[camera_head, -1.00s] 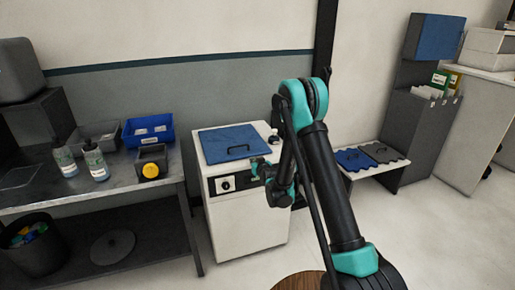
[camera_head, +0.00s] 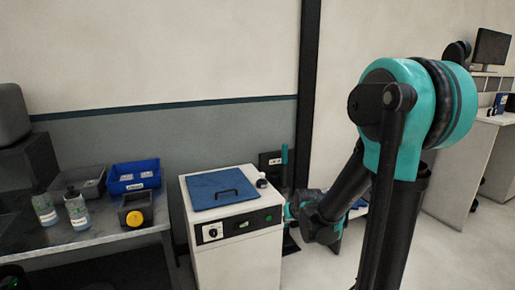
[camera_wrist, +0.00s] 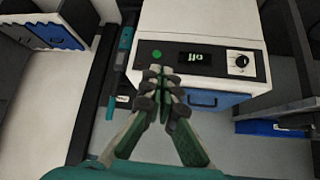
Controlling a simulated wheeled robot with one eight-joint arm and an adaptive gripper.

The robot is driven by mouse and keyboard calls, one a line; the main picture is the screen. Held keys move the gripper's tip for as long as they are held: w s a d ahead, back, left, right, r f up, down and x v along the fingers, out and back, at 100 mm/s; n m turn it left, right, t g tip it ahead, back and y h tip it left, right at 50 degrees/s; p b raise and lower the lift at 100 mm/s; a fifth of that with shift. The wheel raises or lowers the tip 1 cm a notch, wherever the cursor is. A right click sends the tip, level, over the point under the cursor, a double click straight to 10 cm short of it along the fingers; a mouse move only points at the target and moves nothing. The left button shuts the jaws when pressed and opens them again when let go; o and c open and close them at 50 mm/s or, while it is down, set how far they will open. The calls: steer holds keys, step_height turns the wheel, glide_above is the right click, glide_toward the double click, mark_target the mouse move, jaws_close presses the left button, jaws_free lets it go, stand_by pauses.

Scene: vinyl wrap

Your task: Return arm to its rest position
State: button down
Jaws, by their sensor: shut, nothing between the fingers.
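My arm rises on the right of the head view, with teal joints and black links folded at a high elbow. My gripper (camera_wrist: 160,88) shows in the wrist view with its green and dark fingers shut together and nothing between them. In the head view its end is beside the right front of the white cabinet (camera_head: 238,258), partly hidden by my wrist. The cabinet's front panel, with a green button, a lit display and a black knob, lies beyond the fingertips in the wrist view (camera_wrist: 205,62). I cannot tell the exact gap.
A blue lid (camera_head: 222,188) with a handle lies on the cabinet. Floor (camera_head: 445,260) is open at right.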

steer(key=s+d+f+m+g, duration=0.1)
steer(key=s+d+g, duration=0.1)
steer(key=s, duration=0.9)
steer(key=s+d+f+g+h, duration=0.1)
steer(key=s+d, duration=0.4)
steer(key=s, duration=0.6)
steer(key=shift+s+d+f+m+g+h, duration=0.15)
steer(key=shift+d+f+m+g+h, duration=0.2)
steer(key=shift+f, duration=0.3)
steer(key=shift+a, duration=0.1)
